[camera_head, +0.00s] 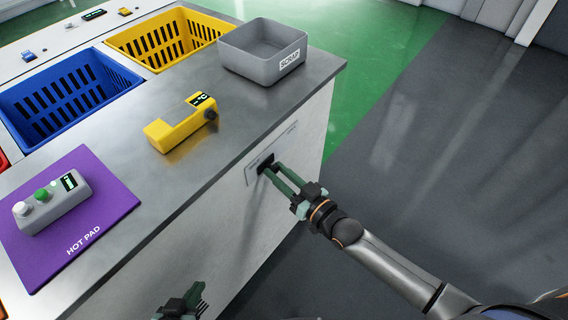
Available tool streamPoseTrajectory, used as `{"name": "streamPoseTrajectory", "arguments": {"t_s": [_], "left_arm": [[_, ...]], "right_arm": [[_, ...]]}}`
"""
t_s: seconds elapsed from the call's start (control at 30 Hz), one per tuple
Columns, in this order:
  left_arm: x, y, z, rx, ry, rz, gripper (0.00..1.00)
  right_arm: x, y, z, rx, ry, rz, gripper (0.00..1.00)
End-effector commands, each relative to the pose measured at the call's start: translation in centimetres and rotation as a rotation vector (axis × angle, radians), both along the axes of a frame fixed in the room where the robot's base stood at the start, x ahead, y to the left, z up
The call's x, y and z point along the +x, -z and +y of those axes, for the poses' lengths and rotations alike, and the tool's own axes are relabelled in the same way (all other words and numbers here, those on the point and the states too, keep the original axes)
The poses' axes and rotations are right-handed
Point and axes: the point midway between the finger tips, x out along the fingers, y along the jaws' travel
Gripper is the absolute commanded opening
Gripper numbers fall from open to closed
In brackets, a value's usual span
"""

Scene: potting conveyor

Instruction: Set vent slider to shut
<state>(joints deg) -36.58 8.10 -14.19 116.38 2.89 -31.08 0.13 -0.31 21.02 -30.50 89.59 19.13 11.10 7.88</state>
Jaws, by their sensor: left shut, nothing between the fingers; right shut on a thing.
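The vent slider (265,160) is a small dark knob on a light plate (251,174) on the white side panel of the bench, below the metal top. My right gripper (267,170) reaches it from the lower right, with its green fingers shut on the knob. The fingertips hide part of the knob, and the plate's markings are too small to read. My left gripper (186,305) is at the bottom edge of the view, apart from the panel's slider. It is shut and empty, and partly cut off by the frame.
On the metal top (190,190) stand a yellow device (178,128), a grey SCRAP bin (262,55) and a purple HOT PAD (110,206) bearing a grey button box (52,203). Blue (68,90) and yellow (168,40) baskets sit behind. The floor at right is clear.

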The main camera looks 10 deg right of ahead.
Motion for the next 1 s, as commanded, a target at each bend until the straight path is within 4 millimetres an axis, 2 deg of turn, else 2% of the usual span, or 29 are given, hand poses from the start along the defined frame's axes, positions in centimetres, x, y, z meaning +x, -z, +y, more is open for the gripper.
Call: {"name": "streamPoseTrajectory", "arguments": {"t_s": [0.13, 0.17, 0.43, 0.77, 0.87, 1.0], "left_arm": [[0.0, 0.1, 0.0, 0.000, 0.001, 0.001, 0.00], [0.0, 0.1, 0.0, 0.000, 0.001, 0.002, 0.00], [-0.1, 0.1, 0.0, 0.001, 0.002, 0.002, 0.00], [-0.1, 0.0, 0.0, 0.001, 0.002, 0.002, 0.00], [-0.1, -0.2, 0.0, 0.002, 0.003, 0.001, 0.00], [-0.1, -0.6, 0.0, 0.002, 0.003, 0.001, 0.00]], "right_arm": [[-0.3, 0.1, 0.5, 0.003, -0.009, 0.000, 0.00], [-0.3, 0.1, 0.5, 0.004, -0.009, 0.002, 0.32], [-0.3, 0.1, 0.4, 0.003, -0.007, 0.001, 0.62], [-0.6, 0.1, 0.0, 0.001, -0.005, 0.002, 0.62], [-1.7, 0.1, -0.5, 0.001, -0.006, 0.004, 0.62], [-4.1, 0.1, -1.9, 0.000, -0.006, 0.005, 0.62]]}}
